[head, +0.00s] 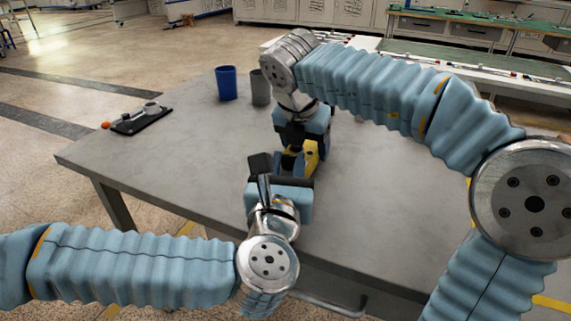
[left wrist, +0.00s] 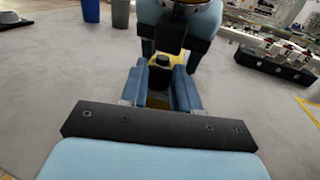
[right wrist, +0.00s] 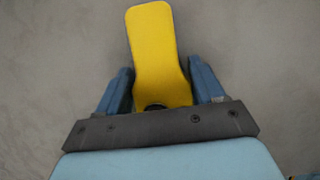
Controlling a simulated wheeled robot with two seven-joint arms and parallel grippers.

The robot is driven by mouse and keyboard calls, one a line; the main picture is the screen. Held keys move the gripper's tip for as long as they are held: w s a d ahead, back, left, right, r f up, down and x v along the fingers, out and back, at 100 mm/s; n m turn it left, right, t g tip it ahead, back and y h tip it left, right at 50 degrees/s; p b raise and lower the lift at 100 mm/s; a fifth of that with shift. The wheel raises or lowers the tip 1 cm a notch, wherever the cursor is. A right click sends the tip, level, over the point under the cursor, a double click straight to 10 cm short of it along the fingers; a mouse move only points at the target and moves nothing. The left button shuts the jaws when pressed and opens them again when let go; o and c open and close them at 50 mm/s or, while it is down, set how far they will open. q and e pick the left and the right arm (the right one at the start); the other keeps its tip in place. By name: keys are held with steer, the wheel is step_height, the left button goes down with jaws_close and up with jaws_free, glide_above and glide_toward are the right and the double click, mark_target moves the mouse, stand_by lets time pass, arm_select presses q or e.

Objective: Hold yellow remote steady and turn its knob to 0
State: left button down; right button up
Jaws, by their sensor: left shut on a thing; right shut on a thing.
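The yellow remote (right wrist: 153,45) is held upright off a clear view of the table, and its flat yellow end fills the middle of the right wrist view. My right gripper (right wrist: 161,80) is shut on the remote's body, one finger along each side. The remote's dark knob (left wrist: 163,60) shows between my left fingertips. My left gripper (left wrist: 160,72) is shut on the knob, with a much narrower gap than the right one. In the head view both grippers meet at the remote (head: 309,152), and its knob is hidden there.
The grey table (head: 190,160) is mostly clear around the grippers. A blue cup (head: 226,83) and a grey cup (head: 260,87) stand at its back, near my right arm. A dark tray with a small metal item (head: 143,119) lies at the far left.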

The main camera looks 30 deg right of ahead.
arm_select(q)
steer(key=shift+s+d+n+t+y, duration=0.15)
steer(key=shift+n+t+y, duration=0.25)
steer(key=shift+y, duration=0.2)
steer(key=shift+s+d+n+t+y, duration=0.1)
steer(key=shift+n+t+y, duration=0.2)
steer(key=shift+n+y, duration=0.25)
steer(key=shift+w+n+t+y, duration=0.1)
steer(key=shift+n+t+y, duration=0.2)
steer(key=shift+n+y, duration=0.45)
steer(key=c, duration=0.8)
jaws_free()
steer(key=v, duration=1.2)
steer(key=shift+d, duration=0.1)
steer(key=shift+c, duration=0.4)
